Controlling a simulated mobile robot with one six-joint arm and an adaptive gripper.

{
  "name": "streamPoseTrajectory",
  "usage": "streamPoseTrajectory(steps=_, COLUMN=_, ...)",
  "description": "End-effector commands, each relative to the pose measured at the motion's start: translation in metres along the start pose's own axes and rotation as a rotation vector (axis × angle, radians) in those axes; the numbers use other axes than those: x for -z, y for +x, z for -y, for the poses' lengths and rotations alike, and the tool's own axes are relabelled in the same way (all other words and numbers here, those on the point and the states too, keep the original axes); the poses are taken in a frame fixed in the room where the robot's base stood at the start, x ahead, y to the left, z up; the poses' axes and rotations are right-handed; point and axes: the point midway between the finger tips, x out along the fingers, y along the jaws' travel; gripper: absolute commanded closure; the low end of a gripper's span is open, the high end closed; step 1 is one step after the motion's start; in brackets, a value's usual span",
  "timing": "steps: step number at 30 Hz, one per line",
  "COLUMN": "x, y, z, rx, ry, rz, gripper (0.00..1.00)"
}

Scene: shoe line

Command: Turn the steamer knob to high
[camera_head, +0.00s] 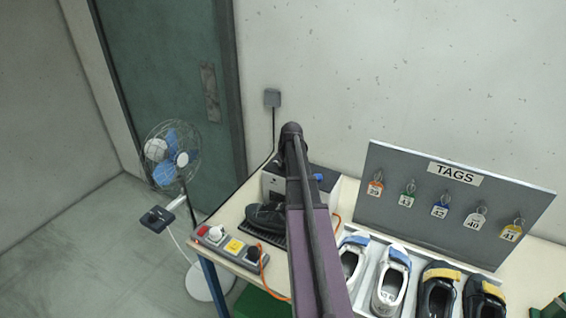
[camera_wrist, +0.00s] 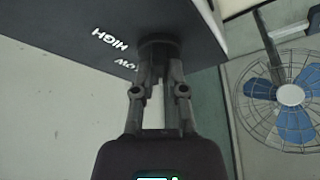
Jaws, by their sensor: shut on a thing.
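In the wrist view a dark panel (camera_wrist: 85,28) carries the white words HIGH and LOW, with LOW partly hidden by my gripper. A round dark knob (camera_wrist: 158,42) sits on this panel beside the words. My gripper (camera_wrist: 159,64) is shut on the knob from below in that picture. No pointer mark on the knob is visible, so I cannot tell its setting. In the head view the steamer box (camera_head: 273,184) stands at the back of the table, partly behind my purple arm. My gripper and the knob are hidden there.
A black shoe (camera_head: 266,217) sits before the steamer. Several shoes (camera_head: 391,280) and a tag board (camera_head: 400,205) are right.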

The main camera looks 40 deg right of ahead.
Motion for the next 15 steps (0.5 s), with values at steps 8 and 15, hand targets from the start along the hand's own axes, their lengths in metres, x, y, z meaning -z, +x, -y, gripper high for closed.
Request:
streamPoseTrajectory(steps=8, x=-0.0003, y=0.0001, z=0.0019, rx=-0.074, ry=0.183, rz=0.0, gripper=1.0)
streamPoseTrajectory(steps=15, x=0.0003, y=0.0004, z=0.0025, rx=-0.158, ry=0.383, rz=0.001, gripper=1.0)
